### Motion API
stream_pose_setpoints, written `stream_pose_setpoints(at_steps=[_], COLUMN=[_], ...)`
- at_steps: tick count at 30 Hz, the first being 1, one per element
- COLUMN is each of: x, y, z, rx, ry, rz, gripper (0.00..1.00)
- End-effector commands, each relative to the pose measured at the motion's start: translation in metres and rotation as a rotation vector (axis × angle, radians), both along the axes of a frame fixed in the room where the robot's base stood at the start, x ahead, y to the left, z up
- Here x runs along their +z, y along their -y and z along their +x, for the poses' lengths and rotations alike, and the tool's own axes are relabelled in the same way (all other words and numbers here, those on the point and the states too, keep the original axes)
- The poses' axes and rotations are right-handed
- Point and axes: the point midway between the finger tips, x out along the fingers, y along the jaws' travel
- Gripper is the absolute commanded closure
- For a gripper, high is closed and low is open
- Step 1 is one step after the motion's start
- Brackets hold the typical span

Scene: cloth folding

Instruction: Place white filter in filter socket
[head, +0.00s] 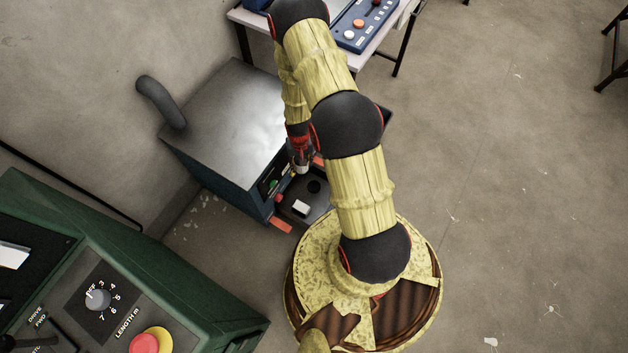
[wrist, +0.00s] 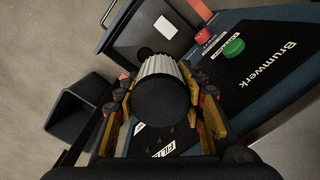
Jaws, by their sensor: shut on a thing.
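My gripper (wrist: 163,108) is shut on the white filter (wrist: 158,67), a short cylinder with pale pleated sides and a dark round end facing the wrist camera. In the head view the filter shows small and pale (head: 301,168), below the red wrist of my arm and above the dark open tray of the blue machine. A dark round spot (head: 314,187), possibly the filter socket, lies in that tray. In the wrist view the filter hides what lies behind it, so I cannot tell whether it touches anything.
The blue machine (head: 232,115) has a grey top. Its Brumwerk panel (wrist: 265,78) carries red and green buttons. A white rectangle (head: 301,207) is in the tray, with an orange piece (head: 281,225) at its edge. A green control console (head: 150,270) stands at lower left.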

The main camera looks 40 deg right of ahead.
Motion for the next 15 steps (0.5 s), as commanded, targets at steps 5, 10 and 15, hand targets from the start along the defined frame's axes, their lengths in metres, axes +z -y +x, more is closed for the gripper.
stream_pose_setpoints(at_steps=[5, 10, 15], x=[-0.075, -0.138, -0.189], y=[0.022, 0.040, 0.057], z=[-0.017, -0.027, -0.024], rx=[-0.163, -0.337, -0.523], ry=[-0.005, -0.003, 0.001], rz=[0.001, 0.001, 0.000], gripper=[0.91, 0.91, 0.91])
